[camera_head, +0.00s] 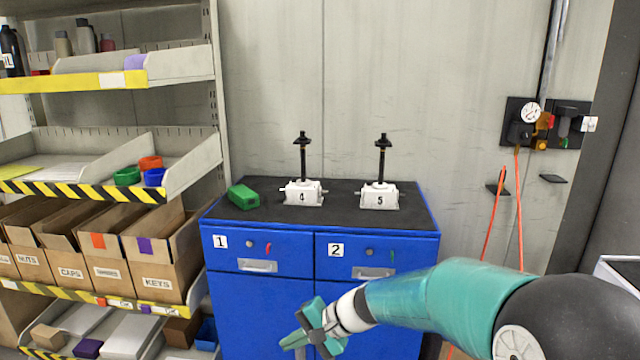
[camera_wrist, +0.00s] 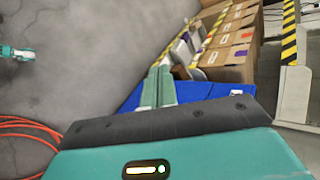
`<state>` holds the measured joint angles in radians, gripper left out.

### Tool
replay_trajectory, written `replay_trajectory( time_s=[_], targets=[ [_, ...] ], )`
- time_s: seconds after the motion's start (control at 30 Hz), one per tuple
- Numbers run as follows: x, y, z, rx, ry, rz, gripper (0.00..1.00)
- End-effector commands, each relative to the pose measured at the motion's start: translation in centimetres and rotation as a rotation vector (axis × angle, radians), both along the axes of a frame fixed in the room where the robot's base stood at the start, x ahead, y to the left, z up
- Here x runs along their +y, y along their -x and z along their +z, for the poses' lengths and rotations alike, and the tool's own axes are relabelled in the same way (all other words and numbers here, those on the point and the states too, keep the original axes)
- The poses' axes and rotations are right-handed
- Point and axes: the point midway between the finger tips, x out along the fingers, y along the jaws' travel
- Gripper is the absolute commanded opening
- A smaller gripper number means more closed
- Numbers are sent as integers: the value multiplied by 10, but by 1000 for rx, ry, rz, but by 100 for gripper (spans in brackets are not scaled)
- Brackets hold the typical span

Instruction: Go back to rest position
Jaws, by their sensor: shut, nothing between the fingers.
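My gripper (camera_head: 296,340) is at the end of my teal arm, low in front of the blue cabinet (camera_head: 262,318) in the head view. Its green fingers are shut with nothing between them. In the wrist view the fingers (camera_wrist: 160,84) lie close together, with the blue cabinet and the shelf boxes beyond. Two white screw jacks stand upright on the cabinet's black top: jack 4 (camera_head: 304,194) and jack 5 (camera_head: 380,196). My gripper is apart from both.
A green block (camera_head: 243,196) lies left of jack 4. A shelf rack with cardboard boxes (camera_head: 160,255) stands at the left. A gauge (camera_head: 530,113) and orange hoses (camera_head: 492,225) hang on the right wall. Bare grey floor (camera_wrist: 95,60) shows in the wrist view.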

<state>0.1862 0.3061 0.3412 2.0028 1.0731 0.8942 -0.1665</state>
Motion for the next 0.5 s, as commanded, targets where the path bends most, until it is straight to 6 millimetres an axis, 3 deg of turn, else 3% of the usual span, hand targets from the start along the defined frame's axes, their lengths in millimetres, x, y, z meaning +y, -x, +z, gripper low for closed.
replay_trajectory(
  time_s=[0.5],
  targets=[
    [-107, 123, 68, -291, 563, 166, 0]
  ],
)
